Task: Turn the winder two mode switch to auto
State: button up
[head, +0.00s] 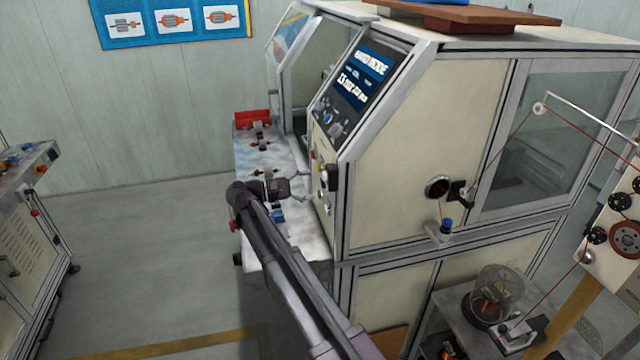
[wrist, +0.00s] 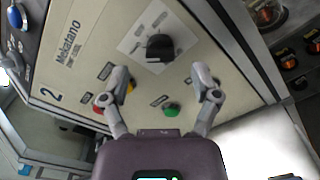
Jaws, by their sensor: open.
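The winder two front panel (wrist: 80,62) fills much of the wrist view, with a "2" and "Mekatano" printed on it. The mode switch is a black knob (wrist: 160,47) on a white label plate, a little beyond my fingertips and roughly centred between them. In the head view the dark knob (head: 332,178) shows on the machine's front panel. My gripper (wrist: 160,74) is open and empty, facing the panel, its fingers apart from the knob. In the head view my gripper (head: 304,189) is just left of the panel. The knob's exact setting is too small to read.
A green button (wrist: 172,109), a red button (wrist: 99,103) and a yellow part (wrist: 131,86) sit on the panel close to my fingers. A worktop (head: 258,158) with fixtures and a red bin (head: 252,118) lies beside the panel. Floor at left is clear.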

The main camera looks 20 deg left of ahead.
jog(key=shift+x, duration=1.9)
grip_shut()
